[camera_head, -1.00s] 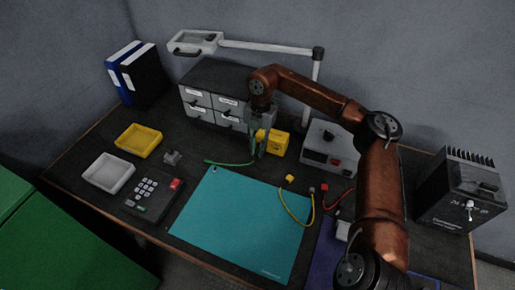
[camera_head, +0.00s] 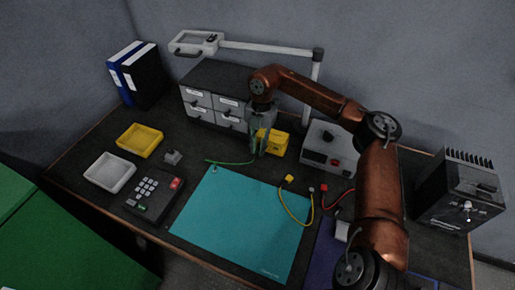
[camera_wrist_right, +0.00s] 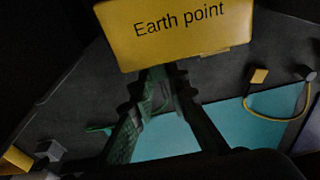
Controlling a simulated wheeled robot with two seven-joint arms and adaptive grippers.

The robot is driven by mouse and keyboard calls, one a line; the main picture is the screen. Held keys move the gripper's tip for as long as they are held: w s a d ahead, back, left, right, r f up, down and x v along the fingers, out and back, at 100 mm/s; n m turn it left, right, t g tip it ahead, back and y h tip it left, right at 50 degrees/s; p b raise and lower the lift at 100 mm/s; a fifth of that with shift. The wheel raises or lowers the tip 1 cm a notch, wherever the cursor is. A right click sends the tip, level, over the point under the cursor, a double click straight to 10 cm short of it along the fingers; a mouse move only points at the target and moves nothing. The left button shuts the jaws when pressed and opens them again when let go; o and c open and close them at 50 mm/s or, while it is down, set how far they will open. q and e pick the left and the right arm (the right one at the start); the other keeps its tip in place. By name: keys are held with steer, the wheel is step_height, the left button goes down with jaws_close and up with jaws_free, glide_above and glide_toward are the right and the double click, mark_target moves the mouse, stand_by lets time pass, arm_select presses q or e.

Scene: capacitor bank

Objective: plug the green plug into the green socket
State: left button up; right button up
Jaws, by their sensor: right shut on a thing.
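A yellow box (camera_head: 280,143) stands on the bench in front of the drawers; in the right wrist view (camera_wrist_right: 185,32) it fills the top and reads "Earth point". My right gripper (camera_head: 262,148) points down at the box's left side and partly covers it. In the right wrist view its fingers (camera_wrist_right: 165,82) come together just below the box's edge. It is shut on the green plug, which the fingers hide. The green cable (camera_head: 230,163) runs from the gripper to the left along the bench. I cannot make out the green socket. My left gripper is not in view.
A grey drawer unit (camera_head: 215,118) stands close behind my gripper, and a grey device with a red button (camera_head: 330,146) stands right of the box. A yellow cable (camera_head: 290,212) lies over the teal mat (camera_head: 240,225). The lamp post (camera_head: 316,75) rises behind my arm.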

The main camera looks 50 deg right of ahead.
steer(key=shift+w+d, duration=0.1)
steer(key=shift+d, duration=0.25)
steer(key=o, duration=0.9)
steer(key=shift+c, duration=0.2)
step_height(320, 180, up, 12)
steer(key=d, duration=0.1)
steer(key=shift+w+d, duration=0.2)
steer(key=shift+d, duration=0.15)
steer(key=shift+f, duration=0.1)
steer(key=f, duration=0.4)
steer(key=a+f, duration=0.1)
steer(key=f, duration=0.6)
steer(key=shift+s+a+f, duration=0.25)
steer(key=shift+a+f, duration=0.1)
